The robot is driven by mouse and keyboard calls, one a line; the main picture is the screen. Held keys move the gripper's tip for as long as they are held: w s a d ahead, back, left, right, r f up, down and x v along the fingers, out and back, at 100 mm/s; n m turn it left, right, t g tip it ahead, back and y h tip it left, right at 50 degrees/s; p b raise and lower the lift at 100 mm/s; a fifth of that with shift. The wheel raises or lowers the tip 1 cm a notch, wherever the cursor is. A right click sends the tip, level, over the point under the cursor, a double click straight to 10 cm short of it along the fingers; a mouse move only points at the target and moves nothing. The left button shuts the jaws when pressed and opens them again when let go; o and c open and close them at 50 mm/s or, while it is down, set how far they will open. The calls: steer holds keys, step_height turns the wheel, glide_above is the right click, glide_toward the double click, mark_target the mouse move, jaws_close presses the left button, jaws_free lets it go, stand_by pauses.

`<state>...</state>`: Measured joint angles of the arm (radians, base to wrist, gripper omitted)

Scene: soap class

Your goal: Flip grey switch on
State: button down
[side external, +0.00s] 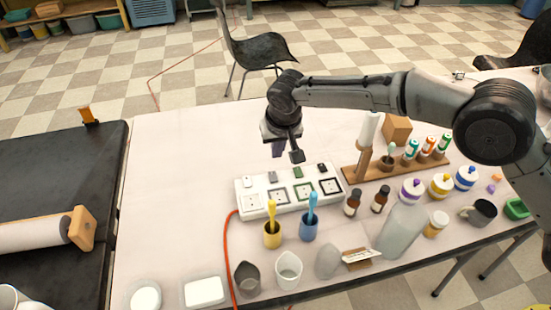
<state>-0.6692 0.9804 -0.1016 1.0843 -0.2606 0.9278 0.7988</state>
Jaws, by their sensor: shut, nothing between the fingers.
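A white switch box (240,200) lies on the table, with a row of small switches along its back and square sockets in front. The grey switch (272,176) is second from the left, between a white switch (248,182) and a green switch (298,173). A black switch (322,168) is at the right end. Whether the grey switch is on or off is too small to tell. My gripper (296,157) is shut and empty. It points down above the back of the box, near the green switch in the picture, with no clear contact.
A yellow cup (272,238) and a blue cup (308,231) holding tools stand in front of the box. Brown bottles (352,203) stand to its right, with a wooden rack (430,162) behind them. An orange cable (228,250) runs forward. The table behind and left is clear.

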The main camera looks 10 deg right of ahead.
mark_target(272, 172)
steer(key=shift+v, duration=1.05)
steer(key=shift+w+r, duration=0.2)
steer(key=shift+w, duration=0.55)
steer(key=x, duration=1.4)
steer(key=shift+s, duration=0.4)
